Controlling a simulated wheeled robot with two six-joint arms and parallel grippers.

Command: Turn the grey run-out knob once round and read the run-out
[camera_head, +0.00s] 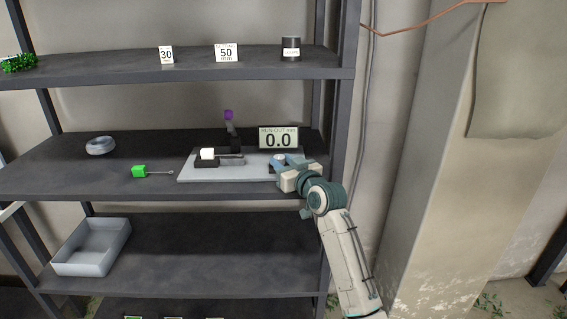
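The run-out fixture is a pale grey plate (215,173) on the middle shelf. It bears a dark block with a white top (208,154), a small dark bar (232,160) and a dark upright post with a purple top (229,116). A display (278,138) behind it reads "RUN-OUT" and "0.0". My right gripper (279,164) is at the plate's right end, below the display. A small pale round part (279,157) shows at its fingers; this may be the grey knob. The gripper hides much of that end, so its grip is unclear. My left gripper is out of view.
A green block with a thin looped rod (139,171) and a grey ring-shaped coil (100,146) lie left of the plate. The upper shelf holds cards reading 30 (166,55) and 50 (226,53) and a dark cup (290,49). An empty grey tray (92,268) stands below.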

